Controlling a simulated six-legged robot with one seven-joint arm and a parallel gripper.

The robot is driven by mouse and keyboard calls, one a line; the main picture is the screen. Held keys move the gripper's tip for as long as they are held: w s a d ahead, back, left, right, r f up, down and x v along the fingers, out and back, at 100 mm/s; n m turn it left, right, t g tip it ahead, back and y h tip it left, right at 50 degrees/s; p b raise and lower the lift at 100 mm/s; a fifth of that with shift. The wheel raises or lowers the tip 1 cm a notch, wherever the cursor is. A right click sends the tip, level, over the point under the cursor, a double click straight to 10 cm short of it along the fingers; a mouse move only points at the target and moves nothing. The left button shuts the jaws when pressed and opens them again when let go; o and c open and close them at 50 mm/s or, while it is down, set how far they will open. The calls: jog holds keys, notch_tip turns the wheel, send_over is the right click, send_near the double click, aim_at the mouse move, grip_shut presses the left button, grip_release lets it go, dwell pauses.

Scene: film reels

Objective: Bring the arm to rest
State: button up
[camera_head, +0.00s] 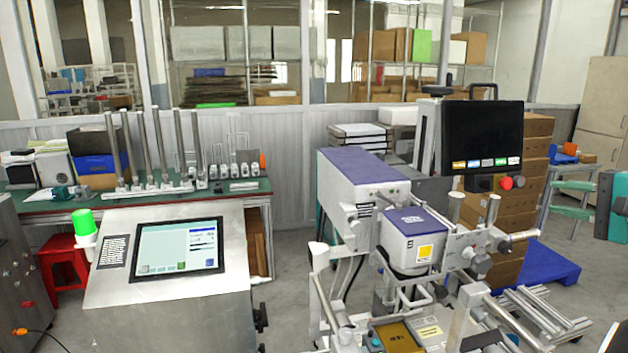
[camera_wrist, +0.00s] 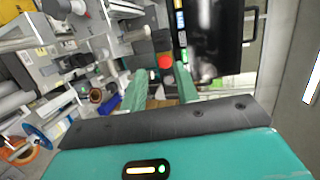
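My gripper (camera_head: 558,197) shows at the right edge of the head view, with pale green fingers and a teal body, pointing left. Its two fingers are apart, with nothing seen between them. In the wrist view my gripper (camera_wrist: 161,80) also shows its fingers spread, with a red button (camera_wrist: 166,62) visible beyond the gap. The gripper appears held in the air, touching nothing that I can see. Most of the arm behind it is out of view.
A labelling machine (camera_head: 405,225) with a black monitor (camera_head: 482,137) stands left of my gripper. A steel console (camera_head: 180,262) with a screen is at left. Stacked cardboard boxes (camera_head: 537,150) and a blue pallet (camera_head: 550,262) are behind. Some floor is clear around the pallet.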

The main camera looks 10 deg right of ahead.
jog(key=w+a+f+n+g+y, duration=0.1)
jog(key=a+f+n+g, duration=0.3)
jog(key=a, duration=0.9)
jog(key=a+f+n+g+y, duration=0.1)
jog(key=a+f+n+g, duration=0.15)
jog(key=a+f, duration=0.7)
jog(key=s+a+f+n+g+h, duration=0.1)
jog(key=s+a+f+n+h, duration=0.1)
jog(key=a, duration=0.4)
jog(key=s+a+f+n+g+h, duration=0.1)
jog(key=s+a+f+n, duration=0.3)
jog(key=s+a, duration=0.2)
jog(key=s+a+f+n+g+h, duration=0.1)
jog(key=s+a+f+n+h, duration=0.1)
jog(key=a, duration=0.4)
jog(key=shift+s+f+n+h, duration=0.3)
jog(key=shift+s+f+n, duration=0.25)
jog(key=shift+s, duration=0.35)
